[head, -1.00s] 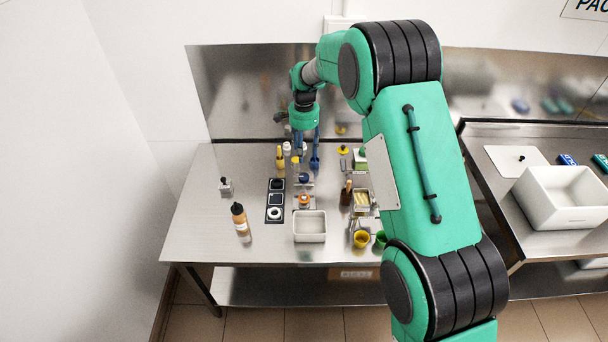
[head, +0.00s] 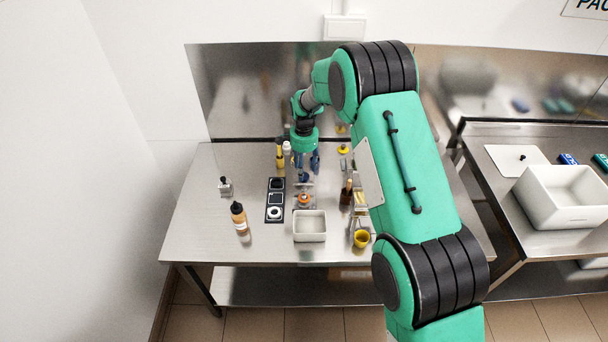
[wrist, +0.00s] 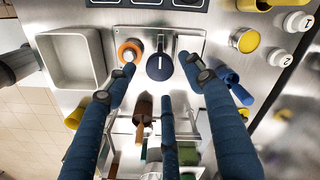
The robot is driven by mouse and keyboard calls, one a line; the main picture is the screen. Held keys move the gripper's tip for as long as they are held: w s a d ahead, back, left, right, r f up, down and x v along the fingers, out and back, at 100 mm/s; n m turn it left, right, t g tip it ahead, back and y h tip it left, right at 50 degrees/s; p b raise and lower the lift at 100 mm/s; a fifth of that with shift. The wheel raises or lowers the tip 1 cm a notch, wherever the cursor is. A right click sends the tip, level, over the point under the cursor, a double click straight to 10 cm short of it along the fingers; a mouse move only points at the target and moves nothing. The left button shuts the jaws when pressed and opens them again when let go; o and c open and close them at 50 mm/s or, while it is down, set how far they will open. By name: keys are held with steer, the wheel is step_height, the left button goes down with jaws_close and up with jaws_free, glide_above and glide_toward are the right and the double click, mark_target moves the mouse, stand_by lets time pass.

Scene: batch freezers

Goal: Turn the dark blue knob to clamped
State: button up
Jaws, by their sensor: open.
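The dark blue knob (wrist: 159,68) sits on a grey plate (wrist: 146,36) on the table in the wrist view. It is round, with a narrow part toward the top of the picture. In the head view the knob (head: 304,178) is small, just below my gripper (head: 304,163). In the wrist view my gripper (wrist: 158,76) is open, with blue fingers spread: one tip left of the knob, one right, one below. No finger clearly touches it. Any clamped marking is too small to read.
An orange ring-shaped part (wrist: 130,51) stands close left of the knob. A white bin (head: 310,227), a dark panel (head: 275,199), a yellow cup (head: 361,238) and several bottles stand around. The table's left side is mostly clear.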

mark_target(304, 182)
steer(key=shift+f, duration=1.7)
steer(key=c, duration=1.2)
